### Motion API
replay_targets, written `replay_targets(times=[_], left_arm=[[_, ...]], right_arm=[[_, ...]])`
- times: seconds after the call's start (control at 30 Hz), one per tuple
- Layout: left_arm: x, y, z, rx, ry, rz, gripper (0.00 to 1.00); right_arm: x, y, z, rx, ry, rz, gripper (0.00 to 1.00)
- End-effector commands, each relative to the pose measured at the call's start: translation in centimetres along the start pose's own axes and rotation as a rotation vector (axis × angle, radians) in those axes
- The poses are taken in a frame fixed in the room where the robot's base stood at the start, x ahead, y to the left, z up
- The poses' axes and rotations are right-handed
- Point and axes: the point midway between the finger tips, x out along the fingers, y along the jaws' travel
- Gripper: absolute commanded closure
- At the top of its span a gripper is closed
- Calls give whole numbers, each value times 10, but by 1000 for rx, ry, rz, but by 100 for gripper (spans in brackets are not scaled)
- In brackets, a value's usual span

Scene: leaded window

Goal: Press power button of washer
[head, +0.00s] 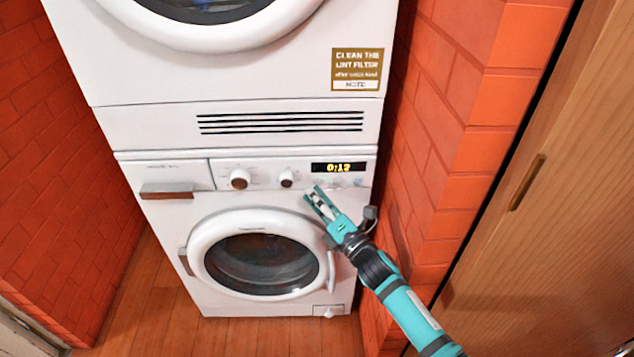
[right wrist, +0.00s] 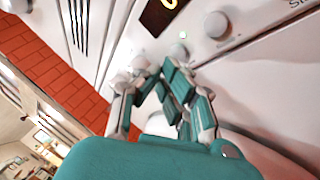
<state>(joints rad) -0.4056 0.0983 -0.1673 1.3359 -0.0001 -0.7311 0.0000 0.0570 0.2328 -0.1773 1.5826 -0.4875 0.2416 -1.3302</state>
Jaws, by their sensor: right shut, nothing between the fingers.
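The white washer (head: 175,225) stands below a dryer, with its round door (head: 262,256) shut. Small pale buttons sit under the display, too faint to tell which is power. My right gripper (head: 312,194) is shut and empty in front of the panel, just below the display. In the right wrist view its fingers (right wrist: 163,75) are close to a small round button (right wrist: 178,51); contact cannot be told. My left gripper is out of view.
The dryer (head: 110,70) with a vent grille (head: 280,122) is stacked above. The detergent drawer handle (head: 167,190) is at the panel's left. Brick walls (head: 440,120) flank the machines closely, and a wooden door (head: 570,200) stands at right. Wooden floor (head: 150,300) lies in front.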

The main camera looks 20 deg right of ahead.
Motion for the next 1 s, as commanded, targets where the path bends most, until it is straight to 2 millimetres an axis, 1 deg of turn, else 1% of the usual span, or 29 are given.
replay_targets(times=[0.17, 0.3, 0.4, 0.43, 0.5, 0.53, 0.8, 1.0], left_arm=[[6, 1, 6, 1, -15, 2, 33], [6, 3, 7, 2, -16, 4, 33], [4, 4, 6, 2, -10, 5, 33], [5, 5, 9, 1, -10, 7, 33], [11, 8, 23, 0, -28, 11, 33], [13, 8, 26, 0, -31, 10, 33], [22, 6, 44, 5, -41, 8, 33], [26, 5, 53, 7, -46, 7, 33]], right_arm=[[-2, 1, -1, 0, 0, 0, 100], [-2, 1, -1, 0, 0, 0, 100], [-7, 4, -3, 0, 0, 0, 100], [-9, 5, -5, 1, 1, -1, 100], [-15, 8, -8, 1, 1, -1, 100], [-17, 10, -9, 1, 0, 0, 100], [-39, 21, -21, 1, 1, 0, 100], [-49, 27, -26, 0, -1, 0, 100]])
